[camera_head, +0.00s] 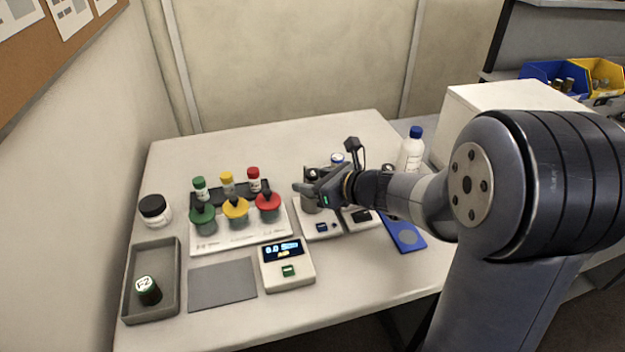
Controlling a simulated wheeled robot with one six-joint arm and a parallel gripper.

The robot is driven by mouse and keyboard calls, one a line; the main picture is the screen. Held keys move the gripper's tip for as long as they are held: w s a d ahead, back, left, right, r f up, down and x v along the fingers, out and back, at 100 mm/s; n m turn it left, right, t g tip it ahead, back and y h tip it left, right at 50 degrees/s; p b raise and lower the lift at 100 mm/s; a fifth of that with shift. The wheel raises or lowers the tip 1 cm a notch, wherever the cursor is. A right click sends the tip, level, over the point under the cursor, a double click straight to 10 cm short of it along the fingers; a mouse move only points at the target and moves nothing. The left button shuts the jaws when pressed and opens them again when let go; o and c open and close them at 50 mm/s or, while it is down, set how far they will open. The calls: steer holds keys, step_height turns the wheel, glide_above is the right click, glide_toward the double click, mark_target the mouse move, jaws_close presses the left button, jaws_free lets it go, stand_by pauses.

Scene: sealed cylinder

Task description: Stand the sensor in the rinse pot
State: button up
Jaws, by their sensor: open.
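My gripper (303,188) is open, at the end of my arm reaching in from the right. Its jaws are over a grey pot (310,206) on a small white unit with a blue display. A dark rounded top (312,174) shows beside the jaws; I cannot tell whether it is the sensor or whether it stands in the pot. Green (203,219), yellow (235,213) and red (268,207) lidded pots stand in a row on a white base. No pot is clearly marked as the rinse pot. My gripper and wrist hide much of the area behind them.
A grey tray (172,284) at left holds a dark green-ringed jar (148,291). A grey mat (222,284) and a display unit (287,270) lie in front. A black-lidded jar (155,210) stands at left, a blue-capped bottle (411,151) at right. The back-left table is clear.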

steer(key=shift+r, duration=0.1)
steer(key=shift+s+d+r, duration=0.1)
steer(key=shift+r, duration=0.05)
steer(key=v, duration=1.1)
steer(key=shift+s+d+r+p, duration=0.15)
steer(key=shift+s+d+p, duration=0.1)
steer(key=shift+p, duration=0.2)
steer(key=shift+c, duration=0.4)
